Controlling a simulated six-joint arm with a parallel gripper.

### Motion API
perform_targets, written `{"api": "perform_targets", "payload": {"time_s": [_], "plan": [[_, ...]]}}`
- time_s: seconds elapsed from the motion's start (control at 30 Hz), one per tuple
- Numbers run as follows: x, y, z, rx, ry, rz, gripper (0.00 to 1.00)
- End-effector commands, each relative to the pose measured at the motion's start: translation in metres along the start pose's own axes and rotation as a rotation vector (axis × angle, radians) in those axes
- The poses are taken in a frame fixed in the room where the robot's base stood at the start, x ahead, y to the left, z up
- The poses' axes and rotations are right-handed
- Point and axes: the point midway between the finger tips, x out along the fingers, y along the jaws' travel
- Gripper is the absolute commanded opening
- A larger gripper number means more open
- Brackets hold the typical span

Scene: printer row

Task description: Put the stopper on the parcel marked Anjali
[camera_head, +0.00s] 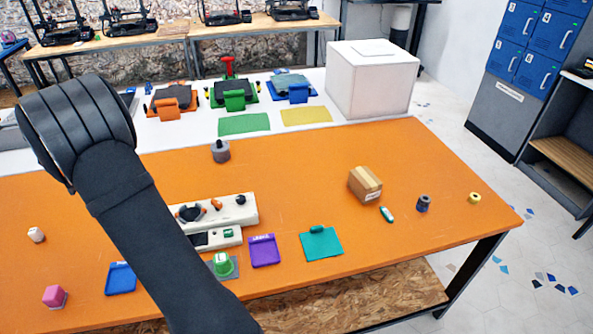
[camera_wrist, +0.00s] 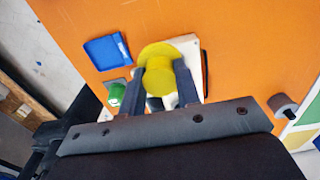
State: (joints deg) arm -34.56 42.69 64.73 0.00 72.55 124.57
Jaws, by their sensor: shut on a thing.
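My gripper (camera_wrist: 160,84) shows in the wrist view, shut on a yellow stopper-like piece (camera_wrist: 157,64) with a wide round disc and a narrower body. It is held above the orange table. In the head view my dark arm hides the gripper and the held piece. A brown cardboard parcel (camera_head: 365,184) sits on the right half of the table in the head view, with a small white label low on its front. The label's writing is too small to read. The parcel is apart from my gripper and not seen in the wrist view.
A white panel unit (camera_head: 243,209), a purple tray (camera_head: 264,251), a blue tray (camera_head: 121,279) and a teal mat (camera_head: 322,246) lie near the front. A grey knobbed cylinder (camera_head: 221,153) stands behind. A small marker (camera_head: 387,214) and a dark spool (camera_head: 424,203) are close to the parcel.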

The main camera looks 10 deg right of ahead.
Motion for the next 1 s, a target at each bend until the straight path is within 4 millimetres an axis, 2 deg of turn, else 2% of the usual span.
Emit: {"api": "perform_targets", "payload": {"time_s": [0.03, 0.1, 0.33, 0.57, 0.77, 0.87, 1.0], "plan": [[-0.017, -0.001, 0.001, 0.000, -0.003, -0.005, 0.07], [-0.037, 0.000, 0.001, 0.000, -0.003, -0.004, 0.07], [-0.085, 0.000, 0.000, 0.000, -0.002, -0.003, 0.07], [-0.082, -0.024, -0.041, 0.080, 0.000, 0.000, 0.07], [-0.082, -0.051, -0.096, 0.183, 0.000, 0.000, 0.07], [-0.082, -0.067, -0.136, 0.256, 0.000, 0.000, 0.07], [-0.082, -0.086, -0.201, 0.374, 0.000, 0.000, 0.07]]}}
